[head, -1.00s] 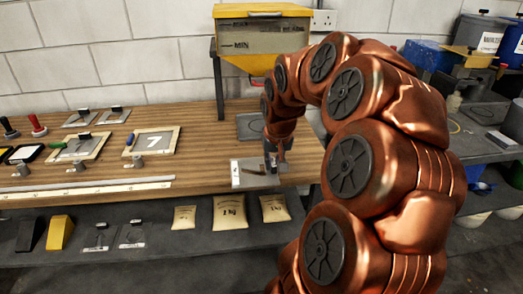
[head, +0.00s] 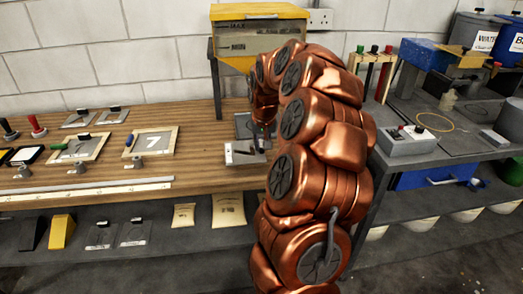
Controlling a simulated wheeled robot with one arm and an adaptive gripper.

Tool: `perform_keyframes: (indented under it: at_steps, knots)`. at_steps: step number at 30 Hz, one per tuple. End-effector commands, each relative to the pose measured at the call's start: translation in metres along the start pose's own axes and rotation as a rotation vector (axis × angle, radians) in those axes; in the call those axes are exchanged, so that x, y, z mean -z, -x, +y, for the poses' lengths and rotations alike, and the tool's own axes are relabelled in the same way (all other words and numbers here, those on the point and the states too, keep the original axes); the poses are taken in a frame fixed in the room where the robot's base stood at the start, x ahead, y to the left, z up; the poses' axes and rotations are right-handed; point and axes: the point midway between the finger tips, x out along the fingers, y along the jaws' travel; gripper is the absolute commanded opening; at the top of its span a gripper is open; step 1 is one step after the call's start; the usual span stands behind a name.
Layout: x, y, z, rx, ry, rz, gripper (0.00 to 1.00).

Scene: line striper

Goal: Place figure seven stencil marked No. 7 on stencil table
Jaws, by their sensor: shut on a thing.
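My gripper (head: 263,140) is at the right part of the wooden bench (head: 195,172), partly hidden by my own arm. It is shut on a thin grey plate with a white label (head: 235,153), which I take to be the stencil; the marking is too small to read. The plate looks flat, and I cannot tell whether it touches the bench or hangs just above it. A grey pad (head: 243,124) lies just behind the plate.
A yellow-topped hopper (head: 260,40) stands behind the gripper. More framed plates (head: 78,148) and a long pale strip (head: 90,189) lie to the left. A lower shelf holds paper bags (head: 228,210). A grey bench with a switch box (head: 408,140) stands right. Bare wood lies left of the held plate.

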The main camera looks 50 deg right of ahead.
Motion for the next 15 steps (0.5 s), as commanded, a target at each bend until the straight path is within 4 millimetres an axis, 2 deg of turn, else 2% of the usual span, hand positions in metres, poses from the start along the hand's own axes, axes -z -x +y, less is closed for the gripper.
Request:
perform_keyframes:
  at_steps: [5, 10, 15]
  knots:
    - [-0.002, -0.010, 0.001, -0.001, -0.002, 0.001, 0.00]
    - [-0.009, -0.029, 0.001, 0.001, 0.000, -0.002, 0.00]
    - [-0.009, -0.033, 0.001, 0.001, -0.001, 0.003, 0.00]
